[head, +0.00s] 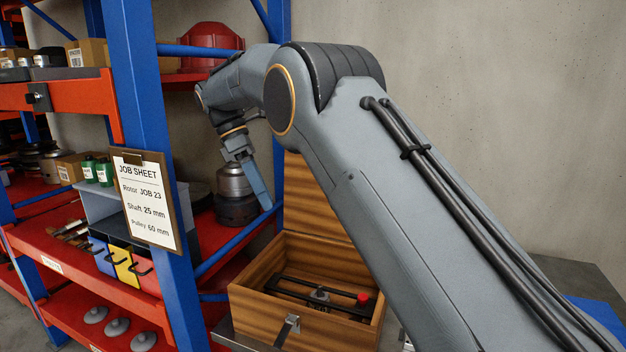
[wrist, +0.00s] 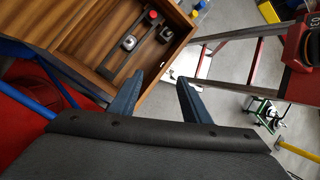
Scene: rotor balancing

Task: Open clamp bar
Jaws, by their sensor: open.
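An open wooden box (head: 250,303) stands at lower centre in the head view, its lid (head: 303,190) raised at the back. A dark clamp bar (head: 333,288) with a red knob (head: 363,298) lies across its inside. The bar also shows in the wrist view (wrist: 119,72), with the red knob (wrist: 152,15) at its upper end. My gripper (head: 262,195) is above and behind the box's left side, pointing down. In the wrist view the gripper (wrist: 160,80) has its blue fingers apart, with nothing between them. It is apart from the bar.
A blue and red shelf rack (head: 150,75) stands close on the left, with a job sheet (head: 148,200) on its post. A silver and black cylinder (head: 235,190) sits behind my gripper. A metal latch (head: 288,328) is on the box front.

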